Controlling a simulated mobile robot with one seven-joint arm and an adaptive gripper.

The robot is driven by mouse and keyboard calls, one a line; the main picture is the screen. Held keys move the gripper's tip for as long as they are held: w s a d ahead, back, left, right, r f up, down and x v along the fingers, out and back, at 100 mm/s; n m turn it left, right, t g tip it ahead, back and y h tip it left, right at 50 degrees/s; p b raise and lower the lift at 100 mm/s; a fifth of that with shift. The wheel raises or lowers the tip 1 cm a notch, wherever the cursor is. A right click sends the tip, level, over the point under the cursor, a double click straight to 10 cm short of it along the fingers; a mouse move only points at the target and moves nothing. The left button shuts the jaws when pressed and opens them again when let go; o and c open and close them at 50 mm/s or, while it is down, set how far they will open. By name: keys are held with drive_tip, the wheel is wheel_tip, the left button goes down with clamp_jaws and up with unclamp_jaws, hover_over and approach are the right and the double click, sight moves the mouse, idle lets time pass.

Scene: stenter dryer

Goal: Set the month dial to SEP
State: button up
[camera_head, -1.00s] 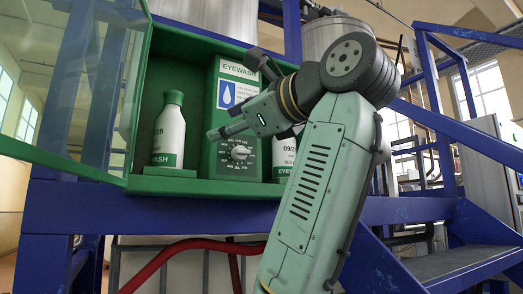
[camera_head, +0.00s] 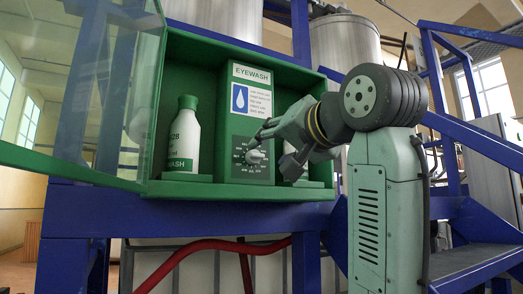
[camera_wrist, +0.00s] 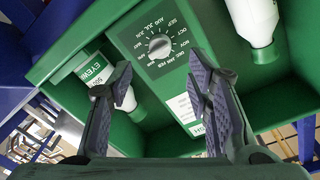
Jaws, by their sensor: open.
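The month dial (camera_head: 256,157) is a pale round knob on a dark label, low on the green eyewash panel. In the wrist view the dial (camera_wrist: 160,46) has month names around it, with SEP, OCT, AUG and JUL legible. Which month its mark points at is too small to tell. My gripper (camera_head: 275,153) is in front of the dial, slightly to its right in the head view. In the wrist view its two fingers (camera_wrist: 160,64) are spread apart, one on each side below the dial, with nothing between them. I see no clear contact with the knob.
A white bottle with a green cap (camera_head: 186,135) stands left of the panel; another bottle is mostly hidden behind my gripper. The green cabinet (camera_head: 240,190) has side walls and a glass door (camera_head: 90,85) open to the left. Blue stair rails (camera_head: 470,135) stand at the right.

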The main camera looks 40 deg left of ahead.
sight(258, 155)
drive_tip(key=p+x, duration=0.2)
drive_tip(key=x, duration=0.5)
drive_tip(key=shift+w+a, duration=0.1)
drive_tip(key=shift+a, duration=0.1)
drive_tip(key=shift+c, duration=0.3)
clamp_jaws()
